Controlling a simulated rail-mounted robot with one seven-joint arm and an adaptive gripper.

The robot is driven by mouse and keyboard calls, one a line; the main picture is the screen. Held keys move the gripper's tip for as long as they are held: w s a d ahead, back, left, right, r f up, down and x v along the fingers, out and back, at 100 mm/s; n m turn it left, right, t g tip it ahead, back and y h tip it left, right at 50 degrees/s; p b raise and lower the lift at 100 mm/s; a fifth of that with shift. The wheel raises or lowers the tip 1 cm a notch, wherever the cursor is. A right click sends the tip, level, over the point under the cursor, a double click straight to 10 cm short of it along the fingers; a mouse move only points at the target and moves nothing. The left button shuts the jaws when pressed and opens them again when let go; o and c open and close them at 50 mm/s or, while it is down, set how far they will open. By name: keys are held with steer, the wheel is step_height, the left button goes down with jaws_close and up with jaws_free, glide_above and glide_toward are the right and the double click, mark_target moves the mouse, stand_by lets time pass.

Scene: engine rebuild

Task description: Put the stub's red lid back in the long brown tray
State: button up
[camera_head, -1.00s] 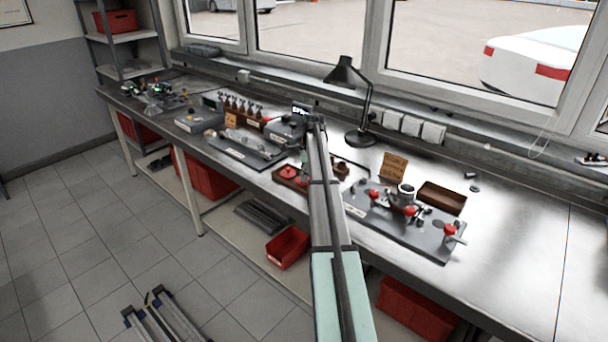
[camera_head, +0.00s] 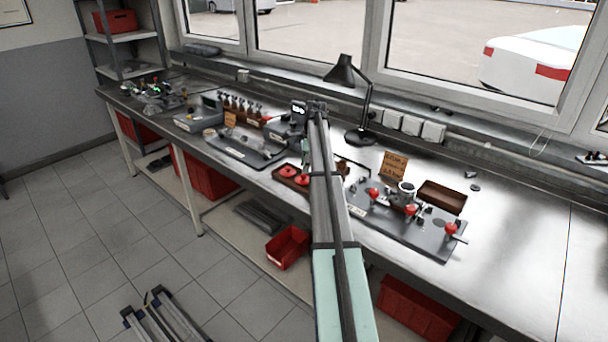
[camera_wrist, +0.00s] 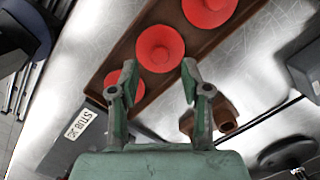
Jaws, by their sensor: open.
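The long brown tray (camera_wrist: 119,58) runs diagonally across the wrist view, and part of it shows in the head view (camera_head: 277,176). Three red lids show in the wrist view, in line along the tray: one at the top (camera_wrist: 208,9), one in the middle (camera_wrist: 160,47) and one at the lower left (camera_wrist: 124,90), partly hidden by a finger. The head view shows two red lids (camera_head: 288,169) (camera_head: 303,181) in it. My gripper (camera_wrist: 160,76) is open and empty above the tray, its fingertips apart near the middle and lower lids. A grey block with a STUB label (camera_wrist: 86,123) lies beside the tray.
A small brown holder (camera_wrist: 224,115) stands right of the tray. A grey fixture plate with red knobs (camera_head: 440,236) lies to the right, near another brown tray (camera_head: 443,197). A black lamp (camera_head: 345,74) stands behind. The far right of the bench is clear.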

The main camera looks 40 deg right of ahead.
mark_target(308, 179)
step_height(308, 179, up, 8)
steer(key=d+b, duration=0.1)
steer(key=shift+s, duration=0.35)
steer(key=shift+f, duration=0.1)
